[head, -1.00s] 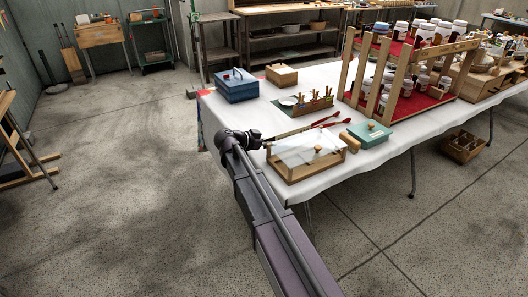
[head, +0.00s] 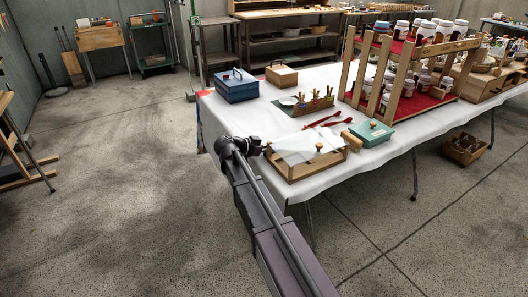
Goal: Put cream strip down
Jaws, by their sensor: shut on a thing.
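My gripper (head: 262,148) is at the near left corner of the white-covered table (head: 372,158), just left of a wooden box with a clear lid (head: 304,157). It is small and dark in the head view, and its fingers are hard to make out. It is shut on the cream strip. I cannot make out the strip clearly now; it is hidden or too thin to tell from the pale cloth and lid. Whether it touches the table cannot be told.
Behind the box lie red spoons (head: 323,120) and a rack of small items (head: 308,104). A teal box (head: 371,133) is to the right. A blue box (head: 236,88) and a wooden box (head: 281,76) stand farther back. A wooden jar shelf (head: 398,85) rises at right.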

